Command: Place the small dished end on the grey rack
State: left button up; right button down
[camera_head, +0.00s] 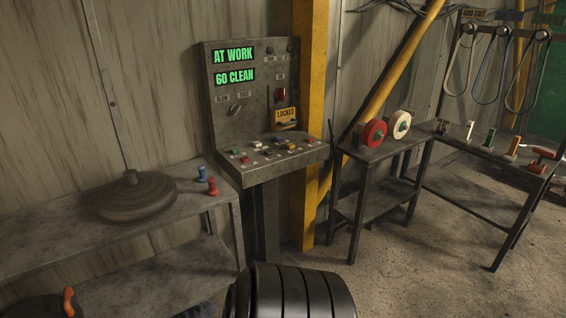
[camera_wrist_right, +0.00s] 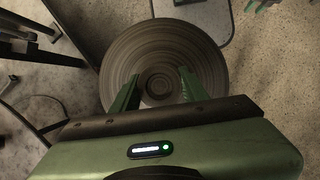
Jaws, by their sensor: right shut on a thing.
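In the right wrist view, a round dark grey-brown dished end (camera_wrist_right: 158,45) with concentric rings fills the middle. The two green fingers of my right gripper (camera_wrist_right: 158,88) stand on either side of its small central hub. The gripper is shut on it, and the disc hangs over the concrete floor. The contact at the hub is partly hidden. In the head view, another dished round piece (camera_head: 138,198) with a small knob on top lies on the bench at left. My left gripper is not in view. I cannot clearly identify the grey rack.
A control panel (camera_head: 262,112) stands in the middle of the head view. Blue and red pegs (camera_head: 207,180) stand on the left bench (camera_head: 60,218). Red and cream wheels (camera_head: 374,133) sit on a dark table at right. In the wrist view, a grey rounded panel (camera_wrist_right: 210,18) lies behind the disc.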

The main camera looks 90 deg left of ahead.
aim_at(48, 235)
jog(key=u, duration=0.4)
jog(key=k+u, duration=0.1)
jog(key=u, duration=0.25)
jog(key=j+u, duration=0.1)
jog(key=u, duration=0.3)
jog(key=k+u, duration=0.1)
jog(key=u, duration=0.25)
jog(key=k+j+u, duration=0.15)
jog(key=u, duration=0.25)
jog(key=j+u, duration=0.35)
jog(key=k+j+u, duration=0.1)
jog(key=j+u, duration=0.7)
jog(key=k+l, duration=0.05)
jog(key=l, duration=0.05)
